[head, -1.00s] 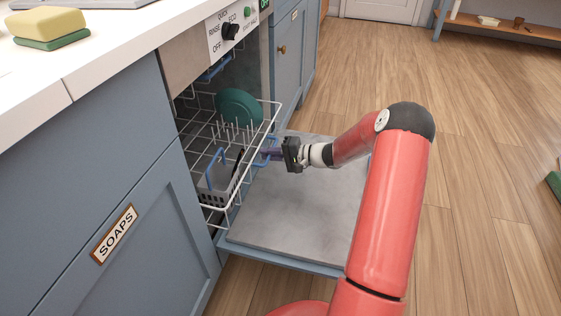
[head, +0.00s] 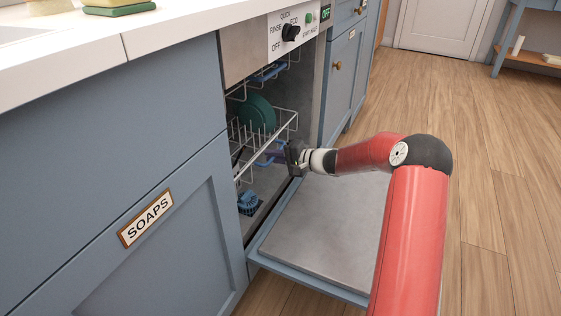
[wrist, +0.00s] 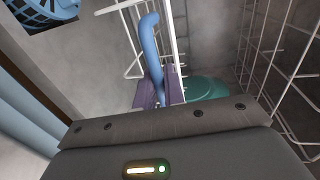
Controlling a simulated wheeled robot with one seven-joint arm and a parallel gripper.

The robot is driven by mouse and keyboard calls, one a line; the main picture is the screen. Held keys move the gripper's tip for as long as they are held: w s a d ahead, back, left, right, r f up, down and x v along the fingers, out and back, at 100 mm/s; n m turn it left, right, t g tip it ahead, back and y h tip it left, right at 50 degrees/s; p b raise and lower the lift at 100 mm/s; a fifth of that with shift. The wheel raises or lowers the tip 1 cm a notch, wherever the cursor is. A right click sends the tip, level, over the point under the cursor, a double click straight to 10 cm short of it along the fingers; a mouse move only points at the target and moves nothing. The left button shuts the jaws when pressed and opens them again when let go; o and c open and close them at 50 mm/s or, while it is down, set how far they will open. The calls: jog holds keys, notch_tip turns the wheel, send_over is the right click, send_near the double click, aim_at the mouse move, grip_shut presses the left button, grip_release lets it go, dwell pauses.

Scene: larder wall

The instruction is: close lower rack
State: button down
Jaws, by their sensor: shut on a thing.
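The lower rack (head: 284,128) is a white wire rack. Most of it is inside the dishwasher, and its front is close to the tub opening. A teal plate (head: 262,112) stands in it and also shows in the wrist view (wrist: 207,87). My gripper (head: 275,153) is at the rack's front, shut on its blue handle (wrist: 150,45). The purple fingers sit around the lower end of the handle in the wrist view. My gripper's body hides part of the rack.
The dishwasher door (head: 335,225) lies folded down below the rack. A blue round part (head: 250,203) is low in the tub. A blue cupboard labelled SOAPS (head: 146,217) adjoins on the left. The wooden floor (head: 490,210) on the right is clear.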

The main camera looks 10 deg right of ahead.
jog(key=shift+a, duration=0.25)
jog(key=c, duration=1.8)
grip_release()
jog(key=shift+w+a, duration=0.1)
jog(key=shift+c, duration=0.2)
jog(key=v, duration=0.8)
jog(key=shift+p, duration=0.3)
jog(key=shift+f, duration=0.1)
